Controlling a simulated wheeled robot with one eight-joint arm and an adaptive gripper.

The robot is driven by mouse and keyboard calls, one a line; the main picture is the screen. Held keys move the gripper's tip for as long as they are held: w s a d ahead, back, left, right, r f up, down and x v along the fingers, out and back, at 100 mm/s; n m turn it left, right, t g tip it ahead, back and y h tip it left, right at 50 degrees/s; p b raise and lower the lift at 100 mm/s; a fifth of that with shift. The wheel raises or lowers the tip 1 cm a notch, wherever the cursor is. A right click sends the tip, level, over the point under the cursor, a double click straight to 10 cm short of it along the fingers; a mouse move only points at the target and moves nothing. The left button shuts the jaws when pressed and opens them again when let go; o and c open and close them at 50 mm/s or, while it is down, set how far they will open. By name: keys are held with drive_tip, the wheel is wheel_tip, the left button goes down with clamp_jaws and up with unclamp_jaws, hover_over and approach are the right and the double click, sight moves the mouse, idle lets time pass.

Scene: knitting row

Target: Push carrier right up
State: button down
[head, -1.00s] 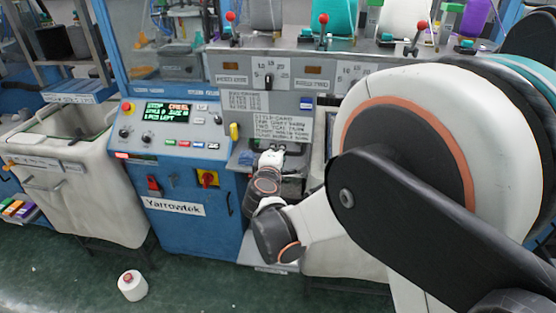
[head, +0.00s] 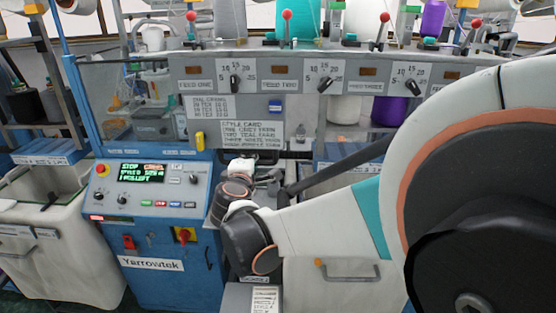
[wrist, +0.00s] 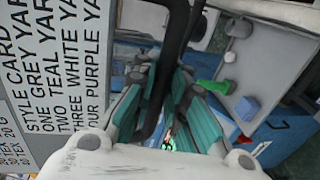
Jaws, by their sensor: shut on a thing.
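My gripper (head: 272,172) is at this handle, just below the style card. In the wrist view, the teal-padded fingers of my gripper (wrist: 165,112) are closed around the black handle (wrist: 173,62), with the style card (wrist: 65,70) to the left. The arm hides part of the carrier's right side.
The Yarrowtek cabinet (head: 165,250) stands below and left of my gripper. Red-knobbed levers and yarn cones (head: 230,18) line the top. A pale bin (head: 60,235) is at left. A grey box (head: 250,298) is beneath my gripper. A shelf with small blocks (wrist: 250,75) shows in the wrist view.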

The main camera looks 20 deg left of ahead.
sight(248, 148)
drive_tip(key=shift+r+p, duration=0.7)
drive_tip(key=shift+r, duration=1.25)
drive_tip(key=shift+a, duration=0.1)
drive_tip(key=shift+r, duration=0.1)
drive_tip(key=c, duration=2)
unclamp_jaws()
drive_tip(key=o, duration=0.4)
drive_tip(key=shift+s+r, duration=0.15)
drive_tip(key=shift+s, duration=0.1)
drive_tip(key=shift+c, duration=0.2)
drive_tip(key=shift+w, duration=0.1)
